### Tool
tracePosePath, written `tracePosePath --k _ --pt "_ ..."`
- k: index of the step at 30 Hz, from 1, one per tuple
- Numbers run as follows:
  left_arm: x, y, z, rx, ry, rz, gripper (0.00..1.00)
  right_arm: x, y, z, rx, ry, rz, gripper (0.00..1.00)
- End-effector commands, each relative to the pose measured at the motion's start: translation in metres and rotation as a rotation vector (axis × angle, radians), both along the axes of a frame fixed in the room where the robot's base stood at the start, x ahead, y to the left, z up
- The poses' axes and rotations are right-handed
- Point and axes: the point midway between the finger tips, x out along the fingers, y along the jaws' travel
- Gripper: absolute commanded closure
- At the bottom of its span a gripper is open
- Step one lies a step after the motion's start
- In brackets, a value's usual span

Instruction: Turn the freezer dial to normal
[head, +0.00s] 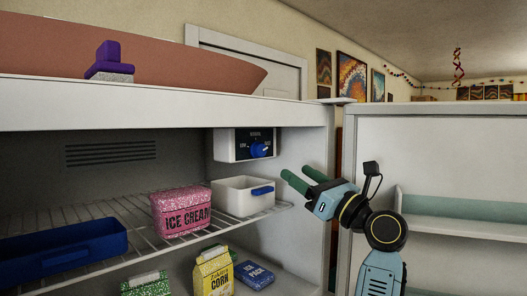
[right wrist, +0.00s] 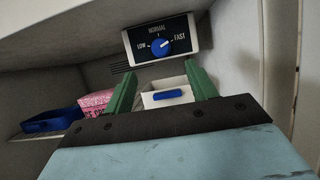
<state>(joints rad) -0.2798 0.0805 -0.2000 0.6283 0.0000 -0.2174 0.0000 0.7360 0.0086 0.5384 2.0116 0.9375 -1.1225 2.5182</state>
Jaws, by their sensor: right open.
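The freezer dial (head: 259,150) is a round blue knob on a dark panel (head: 236,146) under the freezer's top, at the back right. In the right wrist view the dial (right wrist: 160,46) has LOW at left, NORMAL above and FAST at right. Its pale mark appears turned toward the FAST side. My right gripper (head: 296,171) is at the freezer's right opening, in front and to the right of the dial. Its green fingers (right wrist: 158,72) are apart, empty, and not touching the dial. My left gripper is not in view.
A white bin with a blue handle (head: 240,197) stands on the wire shelf below the dial. A pink ice cream box (head: 181,212) and blue tray (head: 60,250) are to its left. The corn carton (head: 213,273) and ice pack (head: 254,275) are lower. The open door (head: 455,150) is at right.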

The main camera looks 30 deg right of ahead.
Motion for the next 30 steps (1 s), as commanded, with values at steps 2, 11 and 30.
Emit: tracePosePath --k 2,11,30 --pt "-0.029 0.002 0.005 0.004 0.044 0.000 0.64 0.014 0.006 0.009 0.000 0.001 0.004 0.43" --pt "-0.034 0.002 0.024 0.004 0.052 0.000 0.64 0.070 0.025 0.033 -0.001 0.002 0.002 0.43" --pt "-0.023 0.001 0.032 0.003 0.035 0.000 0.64 0.100 0.035 0.043 -0.004 0.001 0.000 0.45"
